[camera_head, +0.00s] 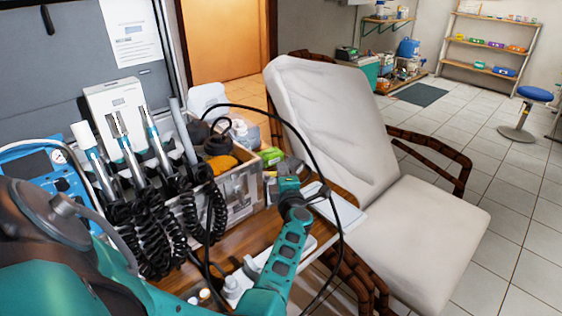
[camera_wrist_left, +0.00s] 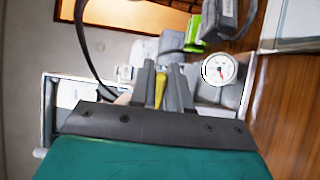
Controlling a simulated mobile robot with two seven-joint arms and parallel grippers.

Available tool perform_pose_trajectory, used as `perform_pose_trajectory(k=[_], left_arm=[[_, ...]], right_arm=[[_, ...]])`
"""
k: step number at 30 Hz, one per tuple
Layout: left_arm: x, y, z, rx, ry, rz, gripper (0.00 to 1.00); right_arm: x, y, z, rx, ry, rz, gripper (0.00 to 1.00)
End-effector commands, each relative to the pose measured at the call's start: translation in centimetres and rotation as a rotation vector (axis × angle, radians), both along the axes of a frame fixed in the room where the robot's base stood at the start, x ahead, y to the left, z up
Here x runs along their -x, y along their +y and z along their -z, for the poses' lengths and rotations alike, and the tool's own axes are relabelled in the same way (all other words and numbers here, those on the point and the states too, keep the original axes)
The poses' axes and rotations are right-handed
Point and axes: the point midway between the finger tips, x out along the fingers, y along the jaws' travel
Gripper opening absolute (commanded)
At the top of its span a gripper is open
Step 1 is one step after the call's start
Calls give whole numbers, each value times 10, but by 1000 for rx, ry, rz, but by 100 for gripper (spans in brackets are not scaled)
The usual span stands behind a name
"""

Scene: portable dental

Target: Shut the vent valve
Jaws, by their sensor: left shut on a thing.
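In the left wrist view, a narrow yellow lever (camera_wrist_left: 160,88), which looks like the vent valve's handle, stands between the two grey fingers of my left gripper (camera_wrist_left: 164,82). The fingers are shut on it. A round white pressure gauge (camera_wrist_left: 219,69) with a red needle sits just to the right of the fingers, on a grey body. In the head view my left gripper (camera_head: 286,172) is over the wooden table, beside the case. Its fingertips are small there, and the lever cannot be made out. The rest of the valve is hidden behind the fingers. My right gripper is not in view.
A green box (camera_head: 271,156) lies close to the gripper; it also shows in the wrist view (camera_wrist_left: 194,32). The case (camera_head: 242,190) with handpieces and coiled hoses stands left. A black hose arches over the arm. The white chair (camera_head: 345,130) stands right.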

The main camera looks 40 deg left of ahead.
Motion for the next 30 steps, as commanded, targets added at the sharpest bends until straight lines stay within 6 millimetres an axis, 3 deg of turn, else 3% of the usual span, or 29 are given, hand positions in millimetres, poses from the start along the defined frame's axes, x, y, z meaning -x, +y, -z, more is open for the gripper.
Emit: perform_pose_trajectory(k=[5,15,22,30], left_arm=[[7,-4,0,-4,5,169,0],[15,-11,5,-4,4,451,0],[19,-13,5,-3,4,565,0],[20,-14,3,1,2,623,0]], right_arm=[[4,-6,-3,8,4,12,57],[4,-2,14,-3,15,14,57],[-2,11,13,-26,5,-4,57],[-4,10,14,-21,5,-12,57]])
